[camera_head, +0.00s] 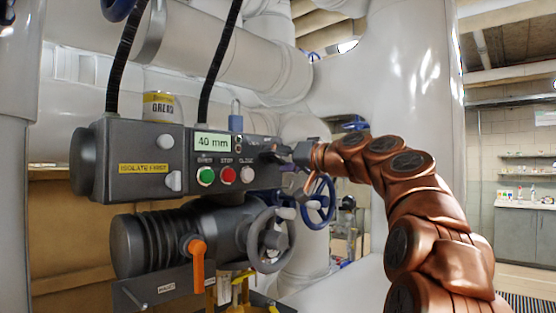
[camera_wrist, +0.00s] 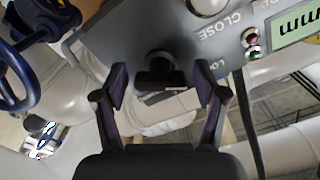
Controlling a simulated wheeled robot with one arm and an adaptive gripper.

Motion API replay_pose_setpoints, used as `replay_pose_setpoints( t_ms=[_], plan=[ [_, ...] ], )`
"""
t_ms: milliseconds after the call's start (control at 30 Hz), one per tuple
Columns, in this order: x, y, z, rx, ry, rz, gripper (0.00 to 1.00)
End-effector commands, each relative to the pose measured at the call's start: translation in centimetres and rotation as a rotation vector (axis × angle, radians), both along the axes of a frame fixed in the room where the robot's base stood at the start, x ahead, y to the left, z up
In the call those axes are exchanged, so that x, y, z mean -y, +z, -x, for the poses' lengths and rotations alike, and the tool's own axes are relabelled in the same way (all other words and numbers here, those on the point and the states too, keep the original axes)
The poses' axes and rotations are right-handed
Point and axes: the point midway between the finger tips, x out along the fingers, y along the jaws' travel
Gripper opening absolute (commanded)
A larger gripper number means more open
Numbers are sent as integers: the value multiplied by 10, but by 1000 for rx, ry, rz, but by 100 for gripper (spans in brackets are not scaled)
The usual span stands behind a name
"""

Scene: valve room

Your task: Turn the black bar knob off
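The black bar knob (camera_wrist: 158,76) sticks out from the grey control box and shows in the middle of the wrist view. Its bar runs roughly across that picture. My gripper (camera_wrist: 162,84) is open, with one dark finger on each side of the knob and a visible gap to both. Nothing is held. In the head view my gripper (camera_head: 298,158) is at the right end of the control box (camera_head: 140,155), and the knob is too small and covered to make out clearly there.
The box carries a green button (camera_head: 206,176), a red button (camera_head: 228,175), a pale button (camera_head: 247,174) and a "40 mm" display (camera_head: 213,142). Below are a grey handwheel (camera_head: 270,240) and an orange lever (camera_head: 197,255). A blue handwheel (camera_head: 320,203) and large pipes stand close by.

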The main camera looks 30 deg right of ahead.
Motion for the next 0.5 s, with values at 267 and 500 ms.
replay_pose_setpoints(
  t_ms=[267, 500],
  plan=[
    [0, 0, 0, 0, 0, 0, 39],
    [0, 0, 0, 0, 0, 0, 15]
  ],
)
